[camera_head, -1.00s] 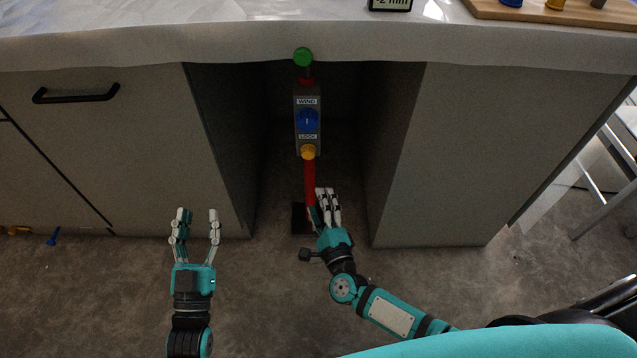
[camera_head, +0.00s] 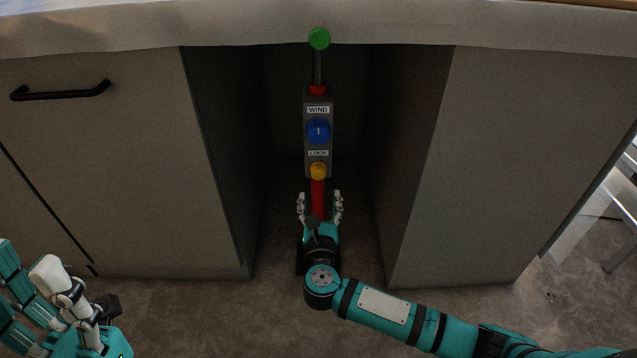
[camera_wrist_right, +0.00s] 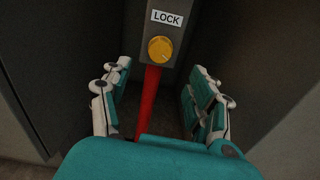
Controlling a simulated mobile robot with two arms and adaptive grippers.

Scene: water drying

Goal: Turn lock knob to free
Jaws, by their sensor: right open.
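The yellow lock knob (camera_head: 318,172) sits at the lower end of a grey control box (camera_head: 311,166), below the LOCK label (camera_head: 318,153). The knob also shows in the right wrist view (camera_wrist_right: 160,49), ahead of the fingers, with a groove across its face. My right gripper (camera_head: 319,197) is open and empty just below the knob, its fingers on either side of the red post (camera_head: 318,190); it does not touch the knob. In the right wrist view its fingers (camera_wrist_right: 157,90) are spread apart. My left gripper (camera_head: 35,275) is open at the lower left, partly cut off.
A blue WIND knob (camera_head: 318,131) sits higher on the box, and a green ball (camera_head: 319,38) tops the rod above. Cabinet walls (camera_head: 215,150) stand close on both sides of this recess. The countertop (camera_head: 420,22) overhangs above.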

